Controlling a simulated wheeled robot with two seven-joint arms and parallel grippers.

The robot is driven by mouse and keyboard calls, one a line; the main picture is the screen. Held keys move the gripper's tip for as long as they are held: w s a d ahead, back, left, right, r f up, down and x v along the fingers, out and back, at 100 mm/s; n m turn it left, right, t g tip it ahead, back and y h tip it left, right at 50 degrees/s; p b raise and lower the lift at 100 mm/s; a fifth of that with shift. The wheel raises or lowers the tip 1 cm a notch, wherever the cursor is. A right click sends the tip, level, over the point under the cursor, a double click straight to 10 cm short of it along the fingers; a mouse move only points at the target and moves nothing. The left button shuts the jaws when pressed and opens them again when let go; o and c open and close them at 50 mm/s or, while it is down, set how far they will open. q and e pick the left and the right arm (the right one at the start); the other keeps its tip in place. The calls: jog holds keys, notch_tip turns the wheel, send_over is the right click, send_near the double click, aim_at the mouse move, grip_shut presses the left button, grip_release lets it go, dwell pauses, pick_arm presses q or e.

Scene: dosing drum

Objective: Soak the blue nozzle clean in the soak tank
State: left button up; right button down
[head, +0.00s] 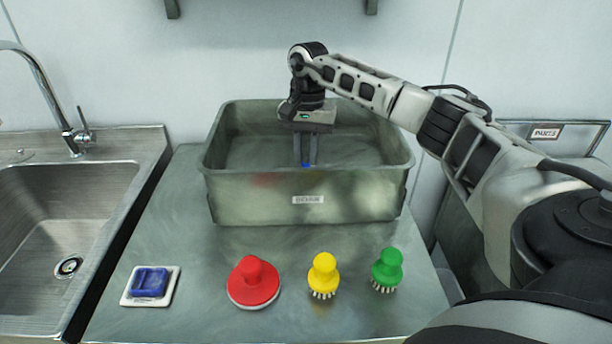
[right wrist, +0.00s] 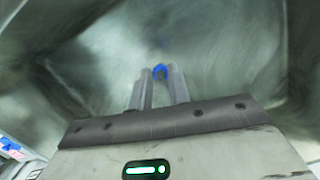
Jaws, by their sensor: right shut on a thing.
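The soak tank (head: 245,190) is a grey metal tub on the counter, with a small label on its front wall. My right gripper (head: 307,163) reaches down inside it, fingers pointing down behind the front rim. It is shut on the blue nozzle (head: 306,166), of which only a small blue bit shows between the fingertips. In the right wrist view the nozzle (right wrist: 160,72) shows as a blue ring at the fingertips (right wrist: 160,78), with the tank's inner walls around. I cannot tell whether it touches the tank floor or any liquid. My left gripper is not in view.
In front of the tank stand a blue pad on a white dish (head: 150,285), a red round tool (head: 254,282), a yellow brush (head: 323,275) and a green brush (head: 387,269). A sink (head: 65,240) with a faucet (head: 70,130) is at the left.

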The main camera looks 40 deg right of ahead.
aim_at(306, 157)
notch_tip(306, 157, up, 12)
jog(key=shift+f, duration=0.15)
dwell(1.0)
dwell(1.9)
jog(key=shift+r, duration=2)
